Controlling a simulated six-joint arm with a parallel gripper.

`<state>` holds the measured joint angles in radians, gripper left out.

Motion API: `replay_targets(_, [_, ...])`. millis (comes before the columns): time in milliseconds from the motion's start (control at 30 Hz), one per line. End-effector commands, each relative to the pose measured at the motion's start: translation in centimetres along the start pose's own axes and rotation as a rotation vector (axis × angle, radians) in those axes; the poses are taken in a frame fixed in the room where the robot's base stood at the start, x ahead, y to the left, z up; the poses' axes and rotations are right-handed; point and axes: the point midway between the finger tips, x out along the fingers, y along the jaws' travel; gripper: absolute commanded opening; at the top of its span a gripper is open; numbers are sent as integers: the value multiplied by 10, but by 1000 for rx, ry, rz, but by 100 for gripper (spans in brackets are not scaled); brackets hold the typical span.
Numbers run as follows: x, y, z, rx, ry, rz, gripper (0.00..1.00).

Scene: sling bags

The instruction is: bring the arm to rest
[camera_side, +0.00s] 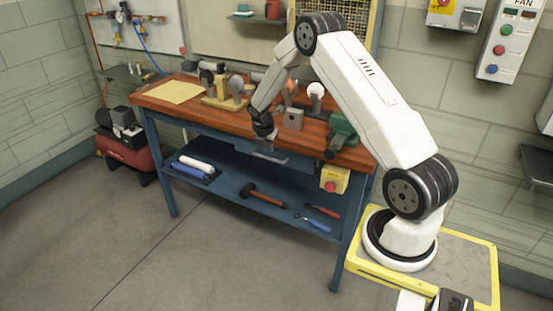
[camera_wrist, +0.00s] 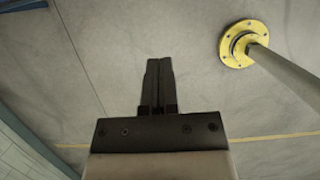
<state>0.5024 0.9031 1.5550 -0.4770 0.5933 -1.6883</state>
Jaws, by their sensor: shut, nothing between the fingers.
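My gripper (camera_side: 270,151) hangs in front of the workbench's front edge, at about the height of its top. In the wrist view my gripper (camera_wrist: 159,64) has its two dark fingers together with nothing between them. Only floor shows beyond the fingertips there. My white arm bends up and over from its base at the right of the side view.
The wooden workbench (camera_side: 155,95) carries several tools, including a green vise (camera_side: 342,130). Its blue lower shelf (camera_side: 229,190) holds a hammer (camera_side: 262,195). A post with a yellow base (camera_wrist: 237,45) stands on the floor. Open floor lies in front.

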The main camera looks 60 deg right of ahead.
Motion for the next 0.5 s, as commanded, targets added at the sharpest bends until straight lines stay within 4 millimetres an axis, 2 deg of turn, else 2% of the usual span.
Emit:
replay_targets(267, [-7,1,-6,29,5,8,0])
replay_targets(367, [-18,1,-16,81,16,19,0])
replay_targets(500, [-41,0,-39,203,42,42,0])
